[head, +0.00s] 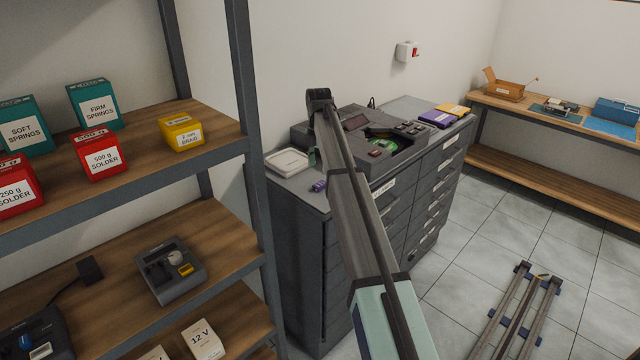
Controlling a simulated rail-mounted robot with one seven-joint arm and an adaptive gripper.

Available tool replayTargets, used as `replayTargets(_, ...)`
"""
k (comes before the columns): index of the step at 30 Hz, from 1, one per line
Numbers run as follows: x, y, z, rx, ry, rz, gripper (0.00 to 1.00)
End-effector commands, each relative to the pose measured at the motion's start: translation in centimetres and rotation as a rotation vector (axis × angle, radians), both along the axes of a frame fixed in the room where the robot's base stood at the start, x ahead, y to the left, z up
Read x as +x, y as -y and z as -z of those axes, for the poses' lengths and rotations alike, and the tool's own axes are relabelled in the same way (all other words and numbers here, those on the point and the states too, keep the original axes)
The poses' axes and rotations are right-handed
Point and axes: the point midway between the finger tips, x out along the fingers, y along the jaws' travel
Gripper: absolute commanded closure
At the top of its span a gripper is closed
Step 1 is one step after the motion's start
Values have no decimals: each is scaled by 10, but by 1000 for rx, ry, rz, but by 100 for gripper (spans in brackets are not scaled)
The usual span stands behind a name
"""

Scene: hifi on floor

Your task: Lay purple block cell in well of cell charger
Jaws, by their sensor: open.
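The purple block cell (319,186) lies on the near left part of the grey drawer cabinet's top, just left of my arm. A grey device with a yellow block and a pale round part in its top (170,271) stands on the middle shelf at left. Another dark device with a blue part (37,338) stands at the lower left, cut by the frame; I cannot tell for certain which is the cell charger. My gripper (320,97) is the dark end of my raised arm, open and apart from the purple cell; its fingers are hard to make out.
A large dark bench unit (410,148) with a green part fills much of the cabinet top (290,186). A pale tray (289,161) sits behind the purple cell. A shelf post (245,90) stands between shelf and cabinet. A black plug (89,270) with a cable lies on the shelf.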

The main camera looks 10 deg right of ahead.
Motion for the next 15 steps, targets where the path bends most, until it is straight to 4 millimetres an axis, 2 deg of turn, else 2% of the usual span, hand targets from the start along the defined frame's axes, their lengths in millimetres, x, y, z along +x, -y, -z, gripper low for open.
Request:
replayTargets(3,-1,0,10,0,0,0,42)
replayTargets(11,-3,1,21,0,-1,1,42)
replayTargets(15,-7,3,36,0,-1,1,42)
